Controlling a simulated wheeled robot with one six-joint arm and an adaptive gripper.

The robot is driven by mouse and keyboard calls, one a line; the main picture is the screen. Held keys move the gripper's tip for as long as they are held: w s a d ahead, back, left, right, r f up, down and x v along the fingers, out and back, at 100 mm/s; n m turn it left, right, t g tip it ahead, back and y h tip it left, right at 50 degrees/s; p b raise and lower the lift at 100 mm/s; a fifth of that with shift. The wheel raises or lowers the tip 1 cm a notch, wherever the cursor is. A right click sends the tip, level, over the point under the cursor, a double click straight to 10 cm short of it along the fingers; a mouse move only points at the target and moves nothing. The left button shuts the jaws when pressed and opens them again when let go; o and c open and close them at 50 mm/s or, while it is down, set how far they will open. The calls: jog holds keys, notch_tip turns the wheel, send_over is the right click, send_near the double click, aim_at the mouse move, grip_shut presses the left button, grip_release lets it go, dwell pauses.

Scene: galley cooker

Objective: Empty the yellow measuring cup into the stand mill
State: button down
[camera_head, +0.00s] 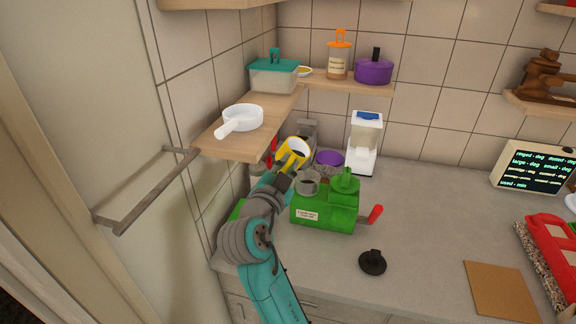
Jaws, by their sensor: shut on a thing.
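The yellow measuring cup (284,160) is held up at the end of my arm, above the counter and behind the green machine. It looks tilted, with its rim partly facing the camera; its contents cannot be made out. My gripper (284,175) is shut on it, and the fingers are mostly hidden by the wrist. The green machine (325,219) on the counter, seemingly the stand mill, has a grey round open hopper (307,184), a red-ended crank (375,214) and a small label. The cup is above and slightly left of the hopper, apart from it.
A wooden corner shelf (222,138) with a white pan (241,119) is close left of the cup. Behind stand a purple-rimmed bowl (328,160) and a white-and-blue dispenser (364,143).

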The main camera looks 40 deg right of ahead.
dwell(0.4)
jog(key=shift+s+m, duration=0.1)
jog(key=shift+m, duration=1.2)
jog(key=shift+d, duration=0.1)
jog(key=shift+s+f+m, duration=0.1)
jog(key=shift+m, duration=0.7)
jog(key=shift+d+m, duration=0.1)
jog(key=shift+m, duration=0.5)
jog(key=shift+s+d+f+m, duration=0.1)
jog(key=shift+s+f+m, duration=0.15)
jog(key=shift+m, duration=0.65)
dwell(0.3)
jog(key=shift+f+m, duration=0.1)
jog(key=shift+m, duration=0.2)
jog(key=shift+s+d+f+m, duration=0.15)
jog(key=shift+f+m, duration=0.15)
jog(key=shift+m, duration=0.45)
jog(key=shift+s+d+f+m, duration=0.15)
jog(key=shift+f+m, duration=0.1)
jog(key=shift+m, duration=0.5)
dwell(0.6)
